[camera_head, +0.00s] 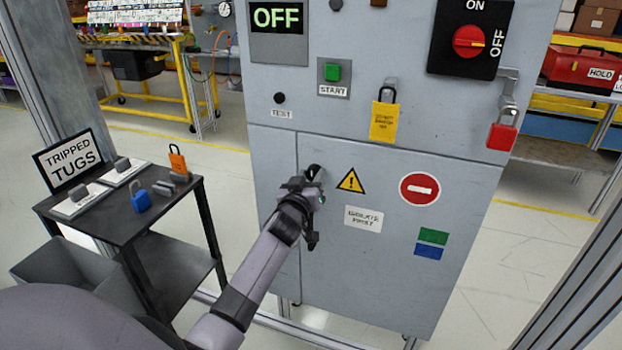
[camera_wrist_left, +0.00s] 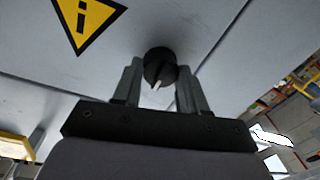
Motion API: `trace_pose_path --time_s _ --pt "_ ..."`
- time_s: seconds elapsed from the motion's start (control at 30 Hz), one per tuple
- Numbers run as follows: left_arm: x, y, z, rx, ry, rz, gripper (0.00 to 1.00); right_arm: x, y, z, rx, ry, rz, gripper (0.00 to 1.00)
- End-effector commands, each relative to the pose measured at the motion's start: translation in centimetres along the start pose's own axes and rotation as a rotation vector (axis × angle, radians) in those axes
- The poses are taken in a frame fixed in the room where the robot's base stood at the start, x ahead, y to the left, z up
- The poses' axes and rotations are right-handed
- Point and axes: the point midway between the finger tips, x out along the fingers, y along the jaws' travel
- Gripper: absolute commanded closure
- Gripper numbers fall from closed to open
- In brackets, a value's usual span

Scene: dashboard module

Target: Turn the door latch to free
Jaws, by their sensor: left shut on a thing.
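The door latch (camera_wrist_left: 160,68) is a round black knob with a white pointer line on the grey cabinet door (camera_head: 385,250). In the left wrist view it sits between the two fingers of my left gripper (camera_wrist_left: 157,88), its pointer line aimed down and slightly left. In the head view my left gripper (camera_head: 312,187) is at the door's upper left, shut on the latch (camera_head: 314,171), which is mostly hidden behind it. My right gripper is not in view.
The cabinet carries an OFF display (camera_head: 277,18), a green START button (camera_head: 332,72), a red rotary switch (camera_head: 468,41), a yellow tag (camera_head: 384,122) and a red padlock (camera_head: 501,137). A dark cart (camera_head: 130,222) with padlocks stands at the left.

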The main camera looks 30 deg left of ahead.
Motion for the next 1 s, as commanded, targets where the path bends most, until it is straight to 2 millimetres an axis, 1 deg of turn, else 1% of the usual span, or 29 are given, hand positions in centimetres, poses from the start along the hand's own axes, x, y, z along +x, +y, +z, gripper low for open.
trace_pose_path --time_s 0.17,0.37,0.57,1.0 --pt "-0.02 -0.03 0.08 0.024 0.000 -0.001 0.88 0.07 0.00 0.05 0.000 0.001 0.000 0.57" --pt "-0.02 -0.03 0.15 0.112 0.006 0.001 0.88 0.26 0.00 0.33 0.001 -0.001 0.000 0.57" --pt "-0.01 -0.03 0.20 0.271 0.015 0.003 0.88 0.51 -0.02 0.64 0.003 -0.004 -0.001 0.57" --pt "-0.02 -0.02 0.31 0.690 0.038 0.010 0.88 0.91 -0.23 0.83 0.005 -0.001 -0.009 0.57"
